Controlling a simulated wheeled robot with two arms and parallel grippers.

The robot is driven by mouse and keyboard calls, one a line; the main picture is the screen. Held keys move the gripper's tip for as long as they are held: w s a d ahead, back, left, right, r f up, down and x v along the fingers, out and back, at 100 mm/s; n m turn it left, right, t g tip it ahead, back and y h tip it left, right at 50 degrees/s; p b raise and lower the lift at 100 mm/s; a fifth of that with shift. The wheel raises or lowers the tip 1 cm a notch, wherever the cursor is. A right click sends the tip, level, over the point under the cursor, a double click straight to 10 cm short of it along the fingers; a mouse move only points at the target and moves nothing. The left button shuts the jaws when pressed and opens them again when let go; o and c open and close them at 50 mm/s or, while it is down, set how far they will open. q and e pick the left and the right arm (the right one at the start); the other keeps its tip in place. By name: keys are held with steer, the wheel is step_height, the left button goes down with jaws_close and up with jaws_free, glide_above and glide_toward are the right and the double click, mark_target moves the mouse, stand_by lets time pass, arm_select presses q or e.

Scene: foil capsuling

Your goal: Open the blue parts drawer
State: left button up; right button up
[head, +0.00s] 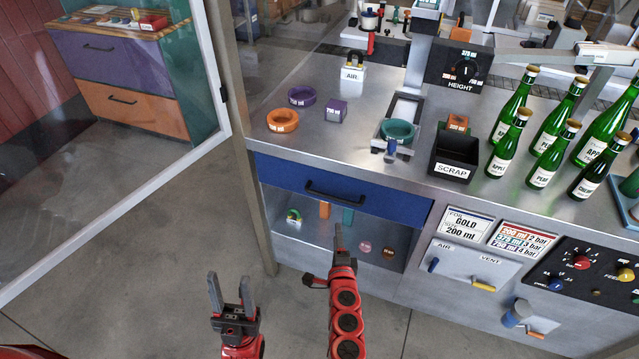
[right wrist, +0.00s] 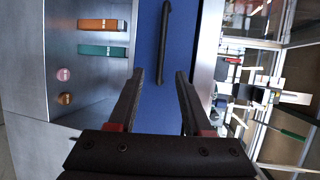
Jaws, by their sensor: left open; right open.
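The blue parts drawer (head: 280,174) sits under the front edge of the steel bench and looks shut. Its dark bar handle (head: 339,193) runs across the front. In the right wrist view the blue front (right wrist: 150,30) fills the middle, and the handle (right wrist: 166,40) stands out from it, its near end lying between the fingertips in the picture. My right gripper (head: 340,238) is open and empty, below the handle in the head view; I see no contact. It shows open in the right wrist view (right wrist: 160,75). My left gripper (head: 231,292) is open and empty above the floor.
An open shelf (head: 290,228) below the drawer holds small parts, including an orange block (right wrist: 104,25) and a green block (right wrist: 103,51). Rings, a scrap bin (head: 454,157) and several green bottles (head: 548,150) stand on the bench. A glass panel (head: 100,200) stands at left.

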mark_target(333, 198)
steer(key=shift+b+x, duration=3.3)
steer(key=shift+x, duration=5.25)
steer(key=shift+a+r, duration=0.15)
steer(key=shift+r, duration=0.05)
jaws_close()
